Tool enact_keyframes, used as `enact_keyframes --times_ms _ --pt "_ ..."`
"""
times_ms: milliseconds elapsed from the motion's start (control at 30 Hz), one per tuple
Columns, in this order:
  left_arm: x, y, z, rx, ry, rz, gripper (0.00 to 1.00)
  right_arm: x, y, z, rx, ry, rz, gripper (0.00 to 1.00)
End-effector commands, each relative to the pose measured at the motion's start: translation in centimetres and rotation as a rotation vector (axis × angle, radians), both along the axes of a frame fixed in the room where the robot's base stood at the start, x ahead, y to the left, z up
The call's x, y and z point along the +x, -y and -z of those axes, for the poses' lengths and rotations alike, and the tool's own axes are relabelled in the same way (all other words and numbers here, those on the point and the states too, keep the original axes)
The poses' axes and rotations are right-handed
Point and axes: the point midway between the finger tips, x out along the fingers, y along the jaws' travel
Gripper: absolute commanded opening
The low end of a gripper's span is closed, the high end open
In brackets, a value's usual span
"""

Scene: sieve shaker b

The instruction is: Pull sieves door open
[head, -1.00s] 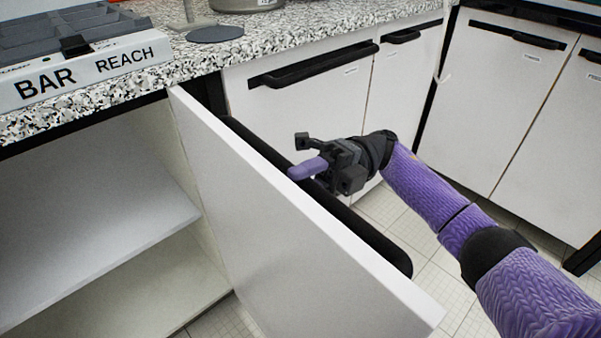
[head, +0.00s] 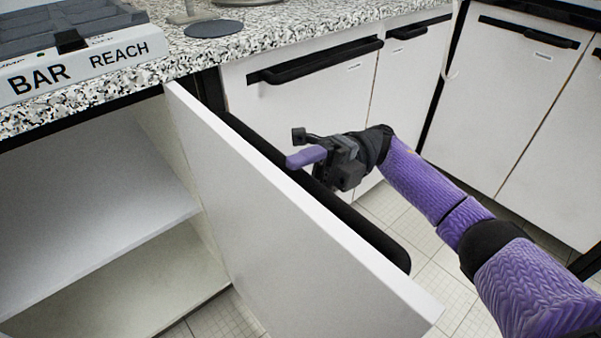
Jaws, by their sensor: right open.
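A white cabinet door (head: 285,220) stands swung open in the head view, its top edge running from the counter toward the lower right. A long black handle (head: 380,238) is on its far side, partly hidden by the door and my gripper. The open cabinet (head: 90,200) at the left shows empty shelves. I cannot read a label on this door. My right gripper (head: 304,148) is open, just above and behind the door's top edge, near the handle; I cannot tell whether it touches. My left gripper is not in view.
A speckled counter (head: 190,62) runs above, bearing a grey tray labelled BAR REACH (head: 80,62) and a dark disc (head: 213,29). Closed white cabinets (head: 310,105) with black handles stand behind and at the right (head: 510,100). Tiled floor (head: 400,220) shows between.

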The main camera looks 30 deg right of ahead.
Motion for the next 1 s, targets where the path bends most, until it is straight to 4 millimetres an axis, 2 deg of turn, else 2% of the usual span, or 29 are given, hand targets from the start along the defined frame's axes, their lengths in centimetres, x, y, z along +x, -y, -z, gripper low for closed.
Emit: enact_keyframes --times_ms 233,367,600,700,800,1000 --pt "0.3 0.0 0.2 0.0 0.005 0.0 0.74 0.2 0.4 0.1 -0.001 0.0 0.002 0.66" --pt "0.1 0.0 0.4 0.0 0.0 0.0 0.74 0.7 2.5 0.6 0.0 -0.001 0.004 0.66" --pt "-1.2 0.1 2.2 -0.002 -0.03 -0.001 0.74 1.9 7.4 2.1 0.0 -0.003 0.004 0.66" --pt "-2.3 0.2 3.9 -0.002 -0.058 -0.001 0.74 2.1 8.3 2.8 -0.004 -0.005 0.0 0.66" --pt "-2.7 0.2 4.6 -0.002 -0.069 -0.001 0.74 2.2 9.0 2.7 -0.003 -0.004 -0.001 0.66" --pt "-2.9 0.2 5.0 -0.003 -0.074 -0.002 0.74 2.2 9.5 2.1 0.0 -0.001 -0.001 0.66"
